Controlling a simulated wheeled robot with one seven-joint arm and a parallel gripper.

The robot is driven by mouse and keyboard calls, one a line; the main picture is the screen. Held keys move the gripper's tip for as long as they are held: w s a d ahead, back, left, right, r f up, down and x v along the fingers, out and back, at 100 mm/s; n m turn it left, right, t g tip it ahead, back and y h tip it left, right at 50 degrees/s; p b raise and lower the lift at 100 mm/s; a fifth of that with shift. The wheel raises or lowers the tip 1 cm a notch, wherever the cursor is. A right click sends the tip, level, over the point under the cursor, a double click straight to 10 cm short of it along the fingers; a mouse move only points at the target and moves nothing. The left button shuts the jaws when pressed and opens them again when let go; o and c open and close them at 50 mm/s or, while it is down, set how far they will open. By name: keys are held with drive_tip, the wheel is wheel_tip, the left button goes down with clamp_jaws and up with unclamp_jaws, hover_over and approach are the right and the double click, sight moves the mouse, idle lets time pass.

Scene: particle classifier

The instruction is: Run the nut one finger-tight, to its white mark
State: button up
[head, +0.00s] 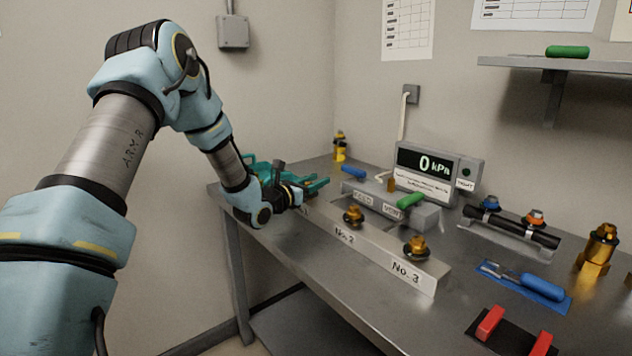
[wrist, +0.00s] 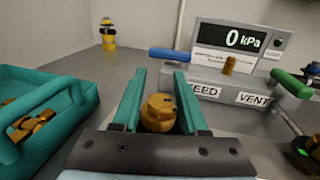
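A brass nut (wrist: 158,113) sits between the two teal fingers of my gripper (wrist: 160,85) in the wrist view. The fingers stand apart on either side of it, with what looks like a small gap; I cannot tell whether either touches. In the head view my gripper (head: 300,194) is at the far left end of the grey rail (head: 375,255), left of the No. 2 fitting (head: 353,216) and the No. 3 fitting (head: 417,246). The rail's label there is hidden by my arm. I cannot make out a white mark.
A teal tray (wrist: 75,82) with brass pieces stands left of my gripper. Behind are a 0 kPa display (head: 427,164), a blue FEED handle (head: 353,172) and a green VENT handle (head: 411,200). A blue-handled tool (head: 541,285) and red blocks (head: 490,322) lie at right.

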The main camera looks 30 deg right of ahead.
clamp_jaws()
drive_tip(key=shift+m+g, duration=0.3)
drive_tip(key=shift+g, duration=0.1)
drive_tip(key=shift+s+f+m+g+h+b, duration=0.1)
drive_tip(key=shift+m+g+h+b, duration=0.4)
drive_tip(key=shift+g, duration=0.4)
drive_tip(key=m+g, duration=0.1)
drive_tip(key=g, duration=0.1)
drive_tip(key=m+g, duration=0.1)
drive_tip(key=g, duration=0.1)
drive_tip(key=shift+s+m, duration=0.3)
drive_tip(key=shift+m, duration=0.1)
drive_tip(key=m+g, duration=0.2)
drive_tip(key=g, duration=0.1)
drive_tip(key=s+m+g, duration=0.1)
drive_tip(key=m+g, duration=0.1)
drive_tip(key=g, duration=0.1)
drive_tip(key=shift+s+y+b, duration=0.1)
drive_tip(key=shift+y+b, duration=0.2)
drive_tip(key=shift+s+a+r+m+g+y, duration=0.1)
drive_tip(key=shift+s+m+g+y, duration=0.1)
drive_tip(key=shift+m+g+y, duration=0.5)
drive_tip(key=shift+s+r+m+g+y, duration=0.15)
drive_tip(key=shift+m+g, duration=0.35)
drive_tip(key=shift+g, duration=0.6)
